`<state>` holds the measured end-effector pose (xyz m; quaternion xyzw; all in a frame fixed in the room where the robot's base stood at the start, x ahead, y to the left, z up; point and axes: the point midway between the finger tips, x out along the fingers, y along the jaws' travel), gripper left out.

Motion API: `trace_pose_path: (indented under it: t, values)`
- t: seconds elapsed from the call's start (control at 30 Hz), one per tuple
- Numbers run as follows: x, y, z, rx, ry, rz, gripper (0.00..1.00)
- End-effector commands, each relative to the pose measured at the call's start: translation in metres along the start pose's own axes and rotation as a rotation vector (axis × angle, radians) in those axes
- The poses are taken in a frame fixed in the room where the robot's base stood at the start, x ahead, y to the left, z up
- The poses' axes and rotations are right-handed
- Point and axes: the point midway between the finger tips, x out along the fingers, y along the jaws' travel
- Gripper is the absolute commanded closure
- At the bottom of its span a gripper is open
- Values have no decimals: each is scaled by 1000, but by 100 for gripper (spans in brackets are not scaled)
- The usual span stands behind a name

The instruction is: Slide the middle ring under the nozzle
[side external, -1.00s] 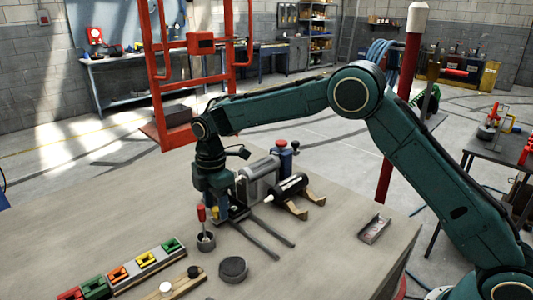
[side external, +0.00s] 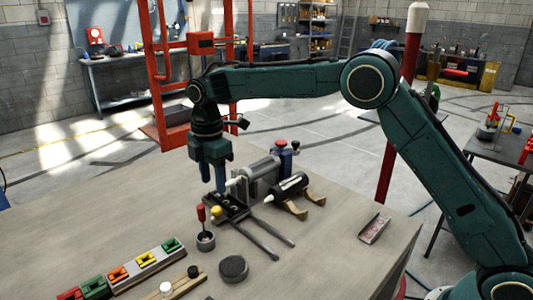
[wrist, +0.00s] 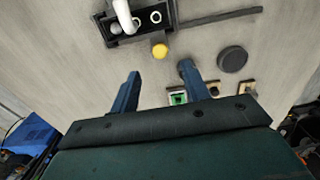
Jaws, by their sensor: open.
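A black tray (side external: 238,213) with a yellow knob (side external: 216,211) at its near end sits on the table under the white nozzle (side external: 236,181) of a grey cylinder (side external: 262,173). In the wrist view the tray (wrist: 168,13) holds small pale rings, one of them (wrist: 155,17) to the right of the nozzle (wrist: 122,12). The nozzle partly covers the tray there, so I cannot tell which ring lies under it. My gripper (side external: 214,190) is open and empty, above the tray beside the nozzle. In the wrist view its fingers (wrist: 160,80) are apart, below the yellow knob (wrist: 160,51).
Two dark rails (side external: 263,238) run from the tray. A red-handled tool stands in a cup (side external: 206,241), near a dark round puck (side external: 233,269). A black cylinder (side external: 287,187) lies on a wooden cradle. Coloured blocks (side external: 146,259) line the front left. The table's right side is mostly clear.

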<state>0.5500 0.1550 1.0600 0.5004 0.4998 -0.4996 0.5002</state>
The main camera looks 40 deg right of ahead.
Motion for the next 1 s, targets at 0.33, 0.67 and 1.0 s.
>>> trace_pose_path:
  t: [0.33, 0.67, 1.0]
  values:
    - [-50, 0, 0, 0, 1, 2, 53]
    - [-62, 0, 0, 0, 0, 1, 53]
    - [-64, -2, 2, 9, 1, 4, 53]
